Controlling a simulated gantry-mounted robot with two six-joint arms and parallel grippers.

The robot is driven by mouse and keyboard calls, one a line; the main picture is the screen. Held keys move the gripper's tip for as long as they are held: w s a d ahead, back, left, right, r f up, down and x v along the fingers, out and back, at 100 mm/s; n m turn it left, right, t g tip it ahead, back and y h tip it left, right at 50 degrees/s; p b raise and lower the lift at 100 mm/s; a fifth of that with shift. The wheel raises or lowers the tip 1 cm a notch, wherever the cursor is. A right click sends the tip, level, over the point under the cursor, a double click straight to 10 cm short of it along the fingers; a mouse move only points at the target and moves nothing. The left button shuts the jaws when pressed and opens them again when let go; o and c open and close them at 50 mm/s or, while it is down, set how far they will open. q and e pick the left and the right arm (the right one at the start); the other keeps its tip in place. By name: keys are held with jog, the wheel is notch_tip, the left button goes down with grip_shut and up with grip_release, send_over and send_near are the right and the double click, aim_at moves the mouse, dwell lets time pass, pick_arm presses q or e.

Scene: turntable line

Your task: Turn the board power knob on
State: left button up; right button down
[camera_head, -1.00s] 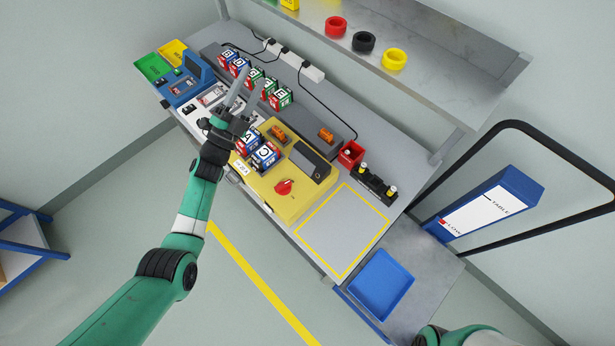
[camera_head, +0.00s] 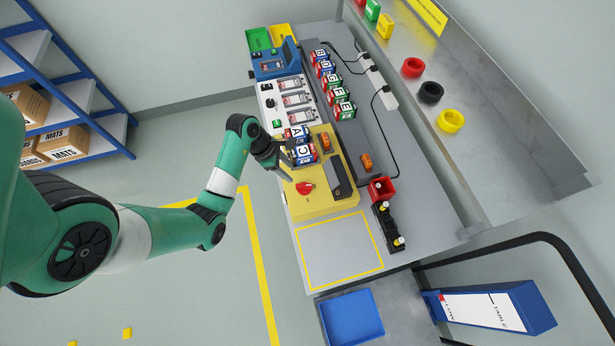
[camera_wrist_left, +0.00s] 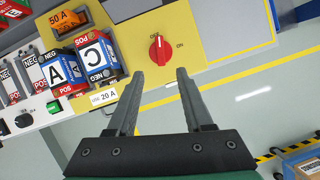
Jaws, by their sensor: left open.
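The red power knob (camera_head: 304,188) is on the yellow board (camera_head: 334,207). In the wrist view the knob (camera_wrist_left: 159,48) has its bar roughly in line with the OFF label, with ON to its right. My left gripper (camera_head: 285,160) is at the board's left edge in the head view, beside the battery block C (camera_head: 304,153). In the wrist view the left gripper (camera_wrist_left: 160,72) is open and empty, its fingertips pointing toward the knob with a gap between them. My right gripper is not in view.
Battery blocks A (camera_wrist_left: 60,70) and C sit on the board beside an orange 50 A fuse (camera_wrist_left: 67,20). A black box (camera_head: 341,178) stands right of the knob. The yellow-outlined area (camera_head: 338,250) is bare. A blue tray (camera_head: 350,316) lies below it.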

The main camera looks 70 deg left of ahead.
aim_at(304, 185)
pick_arm(q)
jog(key=b+x, duration=0.3)
jog(key=x, duration=0.8)
jog(key=shift+w+d+f, duration=0.1)
jog(key=shift+f, duration=0.05)
grip_shut()
